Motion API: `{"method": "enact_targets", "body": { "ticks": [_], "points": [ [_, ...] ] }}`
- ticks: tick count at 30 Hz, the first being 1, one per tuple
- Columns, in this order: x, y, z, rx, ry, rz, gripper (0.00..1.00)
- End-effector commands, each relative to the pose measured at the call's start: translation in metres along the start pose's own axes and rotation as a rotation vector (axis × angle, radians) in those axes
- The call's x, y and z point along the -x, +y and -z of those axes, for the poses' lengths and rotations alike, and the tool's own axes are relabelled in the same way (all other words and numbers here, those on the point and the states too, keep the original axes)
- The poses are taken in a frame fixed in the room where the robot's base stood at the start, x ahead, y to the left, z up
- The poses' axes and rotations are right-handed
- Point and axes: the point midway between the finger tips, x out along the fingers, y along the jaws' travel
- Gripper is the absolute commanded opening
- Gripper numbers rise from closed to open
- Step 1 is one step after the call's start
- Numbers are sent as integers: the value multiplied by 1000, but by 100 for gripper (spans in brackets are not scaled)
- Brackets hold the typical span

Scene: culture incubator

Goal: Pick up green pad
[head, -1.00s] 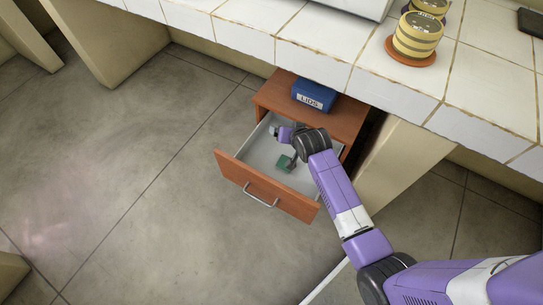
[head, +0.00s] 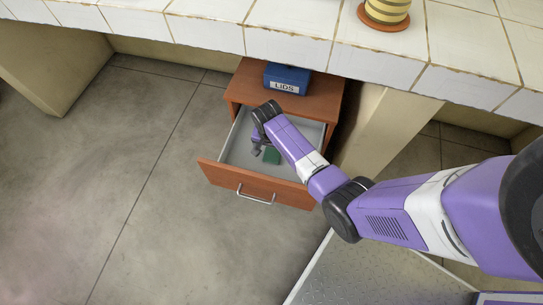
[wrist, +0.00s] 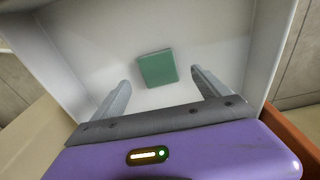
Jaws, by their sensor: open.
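The green pad (wrist: 157,68) lies flat on the floor of the open drawer, and it also shows in the head view (head: 271,155). It is a small square, slightly turned in the wrist view. My gripper (wrist: 163,88) is open and empty, with its two grey fingers apart. In the wrist view the pad lies beyond the fingertips and between their lines, not touched. In the head view my gripper (head: 257,150) is inside the drawer's outline, just left of the pad, partly hidden by my wrist.
The drawer's wooden front (head: 255,184) and its white walls surround the gripper closely. A blue box marked LIDS (head: 287,78) stands on the cabinet top (head: 322,95). A tiled counter (head: 290,45) overhangs behind, with yellow stacked dishes (head: 387,10) on it. Floor to the left is clear.

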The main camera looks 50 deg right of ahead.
Motion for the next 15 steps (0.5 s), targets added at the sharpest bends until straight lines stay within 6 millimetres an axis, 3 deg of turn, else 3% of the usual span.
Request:
{"method": "enact_targets", "body": {
  "ticks": [7, 15],
  "points": [
    [-37, 2, 0, 1, 1, 0, 86],
    [-43, 2, 0, 1, 1, 1, 86]
  ]
}}
